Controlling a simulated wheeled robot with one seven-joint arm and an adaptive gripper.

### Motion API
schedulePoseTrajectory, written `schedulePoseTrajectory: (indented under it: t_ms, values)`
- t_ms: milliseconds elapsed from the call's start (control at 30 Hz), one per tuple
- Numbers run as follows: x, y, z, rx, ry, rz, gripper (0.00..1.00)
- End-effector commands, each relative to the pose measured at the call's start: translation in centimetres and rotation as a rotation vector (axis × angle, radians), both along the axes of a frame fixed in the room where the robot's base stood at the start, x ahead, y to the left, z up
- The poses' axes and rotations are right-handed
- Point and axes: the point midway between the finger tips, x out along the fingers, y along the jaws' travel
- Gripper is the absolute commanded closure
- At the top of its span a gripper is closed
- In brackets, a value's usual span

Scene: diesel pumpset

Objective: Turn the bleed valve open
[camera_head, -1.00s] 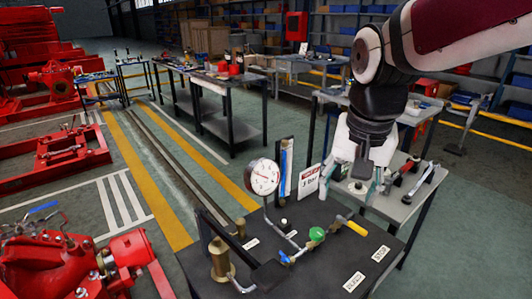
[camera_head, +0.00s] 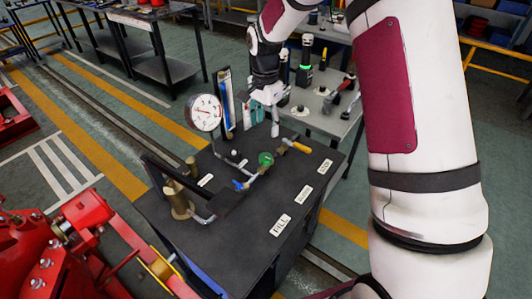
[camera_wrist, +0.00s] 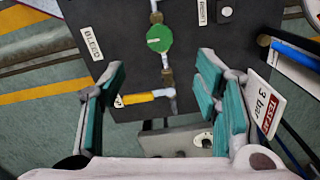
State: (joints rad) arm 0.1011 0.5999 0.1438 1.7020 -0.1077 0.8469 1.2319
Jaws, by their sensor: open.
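The black test bench top (camera_head: 245,240) carries a pipe run with a round green knob (camera_head: 265,159), a yellow-handled lever (camera_head: 300,147) and a blue handle (camera_head: 241,185). In the wrist view the green knob (camera_wrist: 159,38) lies ahead of my gripper (camera_wrist: 165,78), roughly centred between its fingers and apart from them. A label reading BLEED (camera_wrist: 90,42) is left of the knob. The yellow handle (camera_wrist: 140,97) lies lower, between the open teal-padded fingers in the picture. In the head view my gripper (camera_head: 262,112) is open and empty at the bench's far right side.
A pressure gauge (camera_head: 204,112) and a blue tube gauge (camera_head: 226,104) stand at the back. A "3 bar" card (camera_wrist: 262,102) is close to the right finger in the wrist view. A brass cylinder (camera_head: 178,200) stands left. A grey table (camera_head: 325,115) with tools is behind.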

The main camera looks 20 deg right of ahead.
Motion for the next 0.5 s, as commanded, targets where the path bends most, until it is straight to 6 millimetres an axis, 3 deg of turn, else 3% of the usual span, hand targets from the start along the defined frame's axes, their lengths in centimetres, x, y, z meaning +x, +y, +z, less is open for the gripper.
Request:
schedulePoseTrajectory:
  t_ms: [500]
  values:
    - [-0.2,0.0,-9.5,-0.001,0.004,0.002,0.43]
